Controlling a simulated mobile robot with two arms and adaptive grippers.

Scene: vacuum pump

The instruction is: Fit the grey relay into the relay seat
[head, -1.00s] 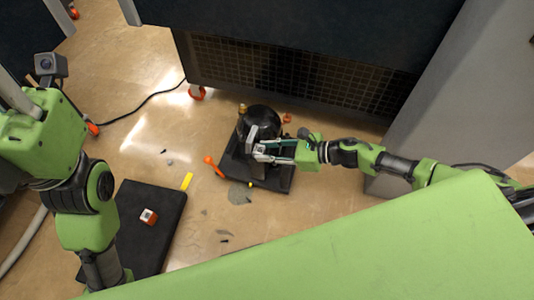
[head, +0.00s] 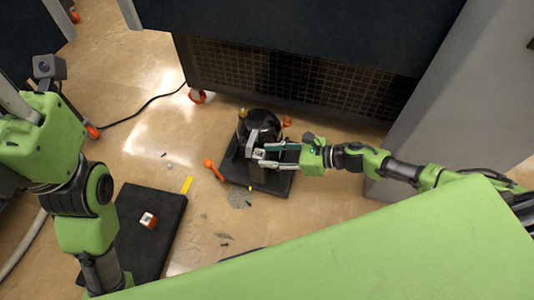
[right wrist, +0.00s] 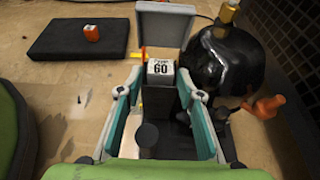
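The grey relay (right wrist: 160,71), a small pale block marked 60, stands upright between the fingertips of my right gripper (right wrist: 162,80) in the right wrist view. Narrow gaps show between it and both fingers, so the gripper looks open around it. In the head view my right gripper (head: 264,155) reaches in from the right over the pump's black base (head: 266,181). The relay seat is hidden under the relay and fingers; I cannot tell how deep the relay sits. My left arm's wrist (head: 48,68) is at the left edge; its fingers are not clear.
A grey raised lid (right wrist: 165,22) stands just behind the relay. The pump's black dome (right wrist: 228,60) and an orange knob (right wrist: 268,106) are to its right. An orange-and-white block (head: 148,219) lies on a black mat (head: 165,207).

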